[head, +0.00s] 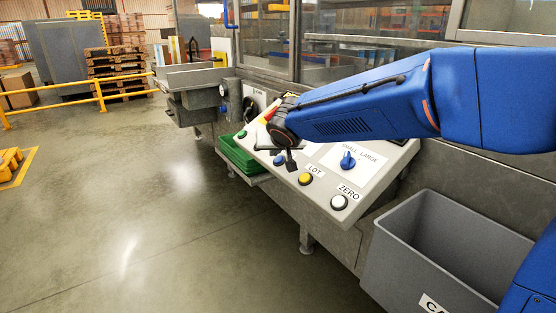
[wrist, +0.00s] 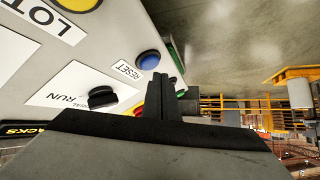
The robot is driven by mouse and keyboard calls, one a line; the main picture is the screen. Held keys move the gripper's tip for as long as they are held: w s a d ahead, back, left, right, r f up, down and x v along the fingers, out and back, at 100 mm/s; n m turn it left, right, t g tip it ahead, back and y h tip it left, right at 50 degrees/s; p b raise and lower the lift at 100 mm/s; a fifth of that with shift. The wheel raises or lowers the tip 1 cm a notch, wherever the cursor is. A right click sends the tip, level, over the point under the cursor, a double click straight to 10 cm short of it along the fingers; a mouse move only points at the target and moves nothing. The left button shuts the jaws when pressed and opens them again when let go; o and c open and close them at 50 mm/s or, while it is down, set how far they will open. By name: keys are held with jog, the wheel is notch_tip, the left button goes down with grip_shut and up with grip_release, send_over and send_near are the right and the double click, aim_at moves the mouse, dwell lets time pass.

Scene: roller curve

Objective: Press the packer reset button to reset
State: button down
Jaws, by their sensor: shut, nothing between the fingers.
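The packer reset button is a round blue button (wrist: 148,60) with a RESET label (wrist: 127,69) beside it, on the sloped pale control panel (wrist: 60,75). In the head view the blue button (head: 279,160) is on the panel's lower front edge. My gripper (head: 290,165) is shut and empty, close over the panel, just right of the blue button. In the wrist view my gripper's fingertips (wrist: 163,78) appear just below the blue button, which is unobstructed. I cannot tell whether they touch the panel.
A yellow LOT button (head: 305,179), a white ZERO button (head: 339,202), a green button (head: 241,134) and a blue selector knob (head: 347,160) share the panel. A black RUN knob (wrist: 102,97) shows near my gripper. A grey bin (head: 400,245) stands right; open floor lies left.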

jog(key=shift+f, duration=0.15)
jog(key=shift+w+d+f, duration=0.15)
jog(key=shift+f, duration=0.05)
dwell(0.3)
jog(key=shift+w+d+f, duration=0.1)
jog(key=shift+d+f, duration=0.1)
jog(key=shift+f, duration=0.2)
dwell(1.1)
jog(key=shift+r, duration=0.1)
jog(key=shift+s+a+r, duration=0.25)
jog(key=shift+a+r, duration=0.1)
jog(key=shift+r, duration=0.35)
jog(key=r, duration=0.1)
jog(key=s+a+r, duration=0.1)
jog(key=r, duration=0.1)
jog(key=a+r, duration=0.1)
jog(key=shift+s+r, duration=0.15)
jog(key=shift+s, duration=0.05)
dwell(0.4)
dwell(0.5)
